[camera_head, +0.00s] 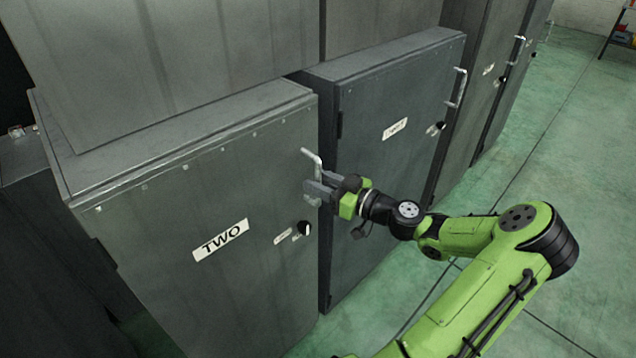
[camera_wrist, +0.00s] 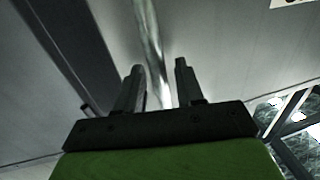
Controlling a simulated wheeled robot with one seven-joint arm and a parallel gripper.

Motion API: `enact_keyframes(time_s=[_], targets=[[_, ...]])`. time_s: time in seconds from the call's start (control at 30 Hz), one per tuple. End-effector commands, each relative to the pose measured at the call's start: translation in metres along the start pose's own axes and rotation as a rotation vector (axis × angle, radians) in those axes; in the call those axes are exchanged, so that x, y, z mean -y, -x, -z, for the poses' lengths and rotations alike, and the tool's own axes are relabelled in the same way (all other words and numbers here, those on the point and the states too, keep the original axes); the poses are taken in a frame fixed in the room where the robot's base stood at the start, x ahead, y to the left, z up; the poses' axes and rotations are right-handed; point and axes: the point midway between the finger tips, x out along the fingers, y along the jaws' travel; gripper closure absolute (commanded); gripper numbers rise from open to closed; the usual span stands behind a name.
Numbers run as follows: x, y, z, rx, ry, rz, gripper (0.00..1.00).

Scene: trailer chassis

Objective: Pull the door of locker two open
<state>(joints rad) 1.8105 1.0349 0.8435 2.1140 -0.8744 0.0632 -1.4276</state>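The grey door of locker two (camera_head: 180,245) fills the left of the head view and looks closed. Its white label (camera_head: 221,240) reads TWO. A metal bar handle (camera_head: 313,158) stands near its upper right edge, and a black round knob (camera_head: 304,228) sits below. My gripper (camera_head: 310,188) is at the handle's lower part. In the wrist view, the handle (camera_wrist: 150,40) runs between the two fingers of my gripper (camera_wrist: 159,68). Gaps show on both sides of the bar, so the fingers are open around it. The handle's lower end is partly hidden by my gripper.
A second grey locker (camera_head: 385,170) with its own handle (camera_head: 457,88) and knob stands just right of locker two. More lockers (camera_head: 490,80) continue behind it. The green floor (camera_head: 570,150) to the right is clear. A shelf (camera_head: 622,28) stands far back right.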

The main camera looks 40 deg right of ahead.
Motion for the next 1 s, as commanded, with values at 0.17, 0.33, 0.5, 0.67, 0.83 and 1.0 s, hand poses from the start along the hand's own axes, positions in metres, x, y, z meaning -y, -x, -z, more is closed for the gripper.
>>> enact_keyframes(time_s=[0.17,0.33,0.5,0.67,0.83,1.0], targets=[[-0.0002,-0.008,-0.0002,0.001,-0.001,-0.001,0.63],[-0.0002,-0.0077,-0.0001,0.001,-0.001,-0.001,0.64],[-0.0001,-0.0075,-0.0001,0.001,-0.001,-0.001,0.9],[0.0,-0.0074,-0.0001,0.001,-0.001,-0.001,1.0],[0.0,-0.0072,-0.0001,0.001,-0.001,-0.001,1.0],[-0.0026,-0.0009,-0.0004,0.002,-0.001,-0.011,1.0]])
